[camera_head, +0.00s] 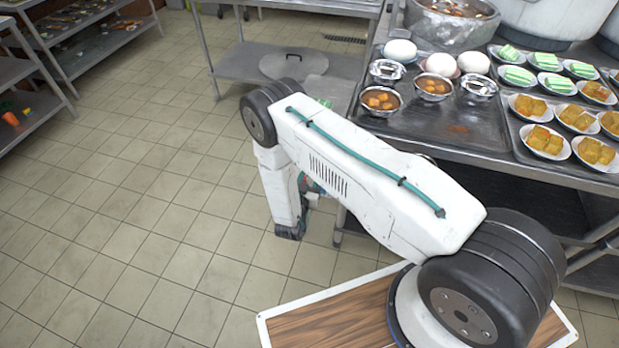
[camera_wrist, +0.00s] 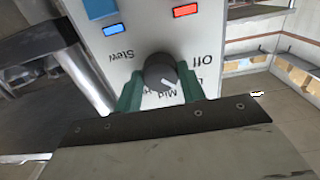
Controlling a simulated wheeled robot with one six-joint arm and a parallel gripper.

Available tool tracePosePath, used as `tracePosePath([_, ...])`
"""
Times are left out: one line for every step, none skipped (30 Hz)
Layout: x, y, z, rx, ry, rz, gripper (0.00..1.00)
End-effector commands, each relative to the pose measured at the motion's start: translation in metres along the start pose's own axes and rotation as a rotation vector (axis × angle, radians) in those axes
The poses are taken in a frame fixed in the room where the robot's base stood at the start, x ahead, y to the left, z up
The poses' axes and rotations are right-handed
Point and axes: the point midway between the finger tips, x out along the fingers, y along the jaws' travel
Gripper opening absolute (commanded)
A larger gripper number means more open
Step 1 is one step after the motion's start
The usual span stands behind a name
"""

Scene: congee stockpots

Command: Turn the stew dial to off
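The stew dial (camera_wrist: 160,72) is a dark grey round knob on a white control panel (camera_wrist: 140,45) in the wrist view. A pale pointer mark shows near its lower right edge. Upside-down labels surround it: "Stew" to the left, "Off" to the right, "Mid" below, with other text partly hidden by my gripper. My gripper (camera_wrist: 159,80) has one green finger on each side of the dial, with what look like small gaps between fingers and knob. It is open around the dial. The dial and panel cannot be made out in the head view.
A small blue indicator (camera_wrist: 114,30) and a red one (camera_wrist: 186,10) sit on the panel. In the head view, a steel table (camera_head: 480,152) with food plates, bowls and pots stands at the right. A shelf (camera_head: 240,66) stands behind my arm; tiled floor at left is clear.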

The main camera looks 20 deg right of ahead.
Motion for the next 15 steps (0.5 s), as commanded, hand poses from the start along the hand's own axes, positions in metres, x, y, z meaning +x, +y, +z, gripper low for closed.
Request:
tracePosePath([-0.0001,-0.0002,0.0,-0.001,0.0,0.0,0.17])
tracePosePath([-0.0001,-0.0002,0.0,-0.002,0.0,0.0,0.17])
tracePosePath([-0.0001,-0.0002,0.0,-0.005,0.0,0.0,0.17])
tracePosePath([-0.0001,-0.0002,0.0,-0.009,0.0,0.0,0.17])
tracePosePath([-0.0001,-0.0002,0.0,-0.015,0.0,0.0,0.17])
tracePosePath([-0.0001,-0.0002,0.0,-0.023,0.0,0.0,0.17])
tracePosePath([-0.0001,-0.0002,0.0,-0.031,0.0,0.0,0.17])
tracePosePath([-0.0001,-0.0001,0.0,-0.041,0.0,0.0,0.17])
tracePosePath([-0.0002,-0.0001,0.0,-0.058,0.0,0.0,0.17])
tracePosePath([-0.0002,-0.0001,0.0,-0.072,0.0,0.0,0.17])
tracePosePath([-0.0002,0.0,0.0,-0.088,0.0,0.0,0.17])
tracePosePath([-0.0002,0.0,0.0,-0.112,0.0,0.0,0.17])
tracePosePath([-0.0002,0.0001,0.0,-0.131,0.0,0.0,0.17])
tracePosePath([-0.0002,0.0001,0.0,-0.153,0.0,0.0,0.17])
tracePosePath([-0.0002,0.0002,0.0,-0.183,0.0,0.0,0.17])
